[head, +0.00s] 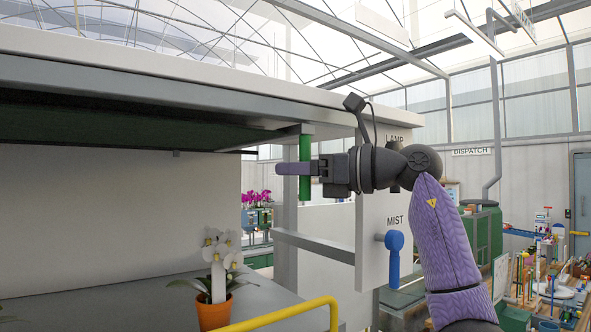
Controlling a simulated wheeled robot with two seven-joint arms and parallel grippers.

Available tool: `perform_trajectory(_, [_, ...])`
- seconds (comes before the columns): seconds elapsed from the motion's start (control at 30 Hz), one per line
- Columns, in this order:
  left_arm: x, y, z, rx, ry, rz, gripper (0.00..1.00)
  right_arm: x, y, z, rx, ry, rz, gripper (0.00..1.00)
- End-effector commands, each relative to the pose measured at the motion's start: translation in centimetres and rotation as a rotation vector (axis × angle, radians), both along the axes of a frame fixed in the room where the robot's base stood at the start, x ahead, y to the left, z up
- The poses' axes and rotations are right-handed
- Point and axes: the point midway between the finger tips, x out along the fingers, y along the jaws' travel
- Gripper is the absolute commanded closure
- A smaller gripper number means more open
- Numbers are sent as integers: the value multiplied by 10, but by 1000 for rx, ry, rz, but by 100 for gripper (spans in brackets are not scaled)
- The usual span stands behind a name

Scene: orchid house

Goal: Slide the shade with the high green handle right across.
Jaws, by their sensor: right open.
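The green handle (305,150) hangs upright below the right end of a grey bar, under the bench's roof. The dark green shade (110,128) spreads flat under the roof, to the left of the handle. My right gripper (292,168) reaches in from the right at the handle's height. Its purple near finger crosses in front of the handle, and green shows above and below it. The far finger is hidden, so I cannot tell whether the handle lies between the fingers or touches them. The jaws are open. My left gripper is not in view.
A white orchid in an orange pot (213,312) stands on the grey bench below. A yellow rail (285,314) crosses in front. A white panel (372,225) marked LAMP and MIST, with a blue lever (394,250), stands by my right arm.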

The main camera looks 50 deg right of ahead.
Motion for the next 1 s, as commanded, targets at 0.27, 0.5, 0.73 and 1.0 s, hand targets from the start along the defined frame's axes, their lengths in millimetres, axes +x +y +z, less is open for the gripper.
perform_trajectory(0.27, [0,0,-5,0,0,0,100,-64,-21,0,2,-4,-5,39])
perform_trajectory(0.5, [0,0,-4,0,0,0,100,-90,-29,0,0,-2,-3,39])
perform_trajectory(0.73, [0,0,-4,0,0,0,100,-91,-29,0,0,-2,-2,39])
perform_trajectory(1.0, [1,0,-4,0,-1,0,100,-90,-29,0,0,-2,-2,39])
